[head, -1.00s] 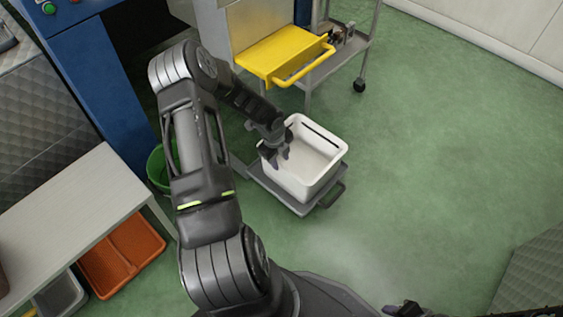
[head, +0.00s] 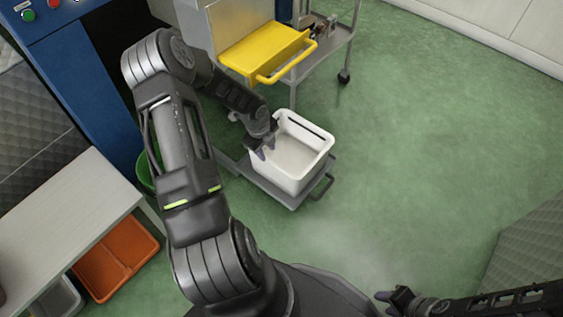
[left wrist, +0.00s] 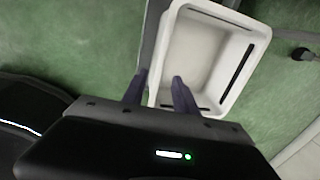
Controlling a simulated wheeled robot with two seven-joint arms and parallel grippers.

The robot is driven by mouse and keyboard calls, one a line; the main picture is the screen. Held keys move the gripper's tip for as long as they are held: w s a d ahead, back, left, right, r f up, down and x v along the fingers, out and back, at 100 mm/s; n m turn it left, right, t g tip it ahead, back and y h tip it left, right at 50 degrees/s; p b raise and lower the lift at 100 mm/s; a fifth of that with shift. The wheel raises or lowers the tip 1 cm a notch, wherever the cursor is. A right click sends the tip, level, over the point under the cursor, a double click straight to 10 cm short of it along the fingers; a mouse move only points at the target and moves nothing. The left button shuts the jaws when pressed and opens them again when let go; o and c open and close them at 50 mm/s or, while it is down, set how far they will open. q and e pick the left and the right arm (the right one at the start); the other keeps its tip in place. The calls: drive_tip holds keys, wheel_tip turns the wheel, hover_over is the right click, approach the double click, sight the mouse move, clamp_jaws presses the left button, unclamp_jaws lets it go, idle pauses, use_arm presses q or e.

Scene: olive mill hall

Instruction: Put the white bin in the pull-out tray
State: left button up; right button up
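The white bin (head: 306,181) is an open, empty tub standing upright over a low grey tray (head: 284,199) with a dark front handle, near the floor. The bin hides most of this tray, so I cannot tell whether it is fully seated. My left gripper (head: 265,149) is at the bin's left rim. In the left wrist view its two fingers (left wrist: 158,88) are apart, one outside the bin's corner and one over its inside. The bin (left wrist: 252,48) also shows there. My right gripper (head: 389,303) is low at the bottom edge, away from the bin; its opening is unclear.
A yellow tray (head: 258,52) with a handle juts from the metal stand behind the bin. A wheeled cart (head: 333,42) stands beside it. A green bucket (head: 147,174), a white table (head: 65,215) and an orange crate (head: 118,258) are at left.

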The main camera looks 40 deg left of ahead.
use_arm(q)
drive_tip(key=shift+d, duration=0.1)
drive_tip(key=d+f+n+h, duration=0.15)
drive_tip(key=d+n, duration=0.25)
drive_tip(key=d, duration=0.8)
drive_tip(key=d+f+n+h, duration=0.1)
drive_tip(key=d+n+h, duration=0.15)
drive_tip(key=d, duration=0.85)
drive_tip(key=s+d+f+n, duration=0.1)
drive_tip(key=s+d+n, duration=1.2)
drive_tip(key=s+d, duration=0.1)
drive_tip(key=shift+s+f+g, duration=0.2)
drive_tip(key=shift+g, duration=0.2)
drive_tip(key=shift+o, duration=0.2)
drive_tip(key=shift+d+n, duration=0.15)
drive_tip(key=shift+n, duration=0.1)
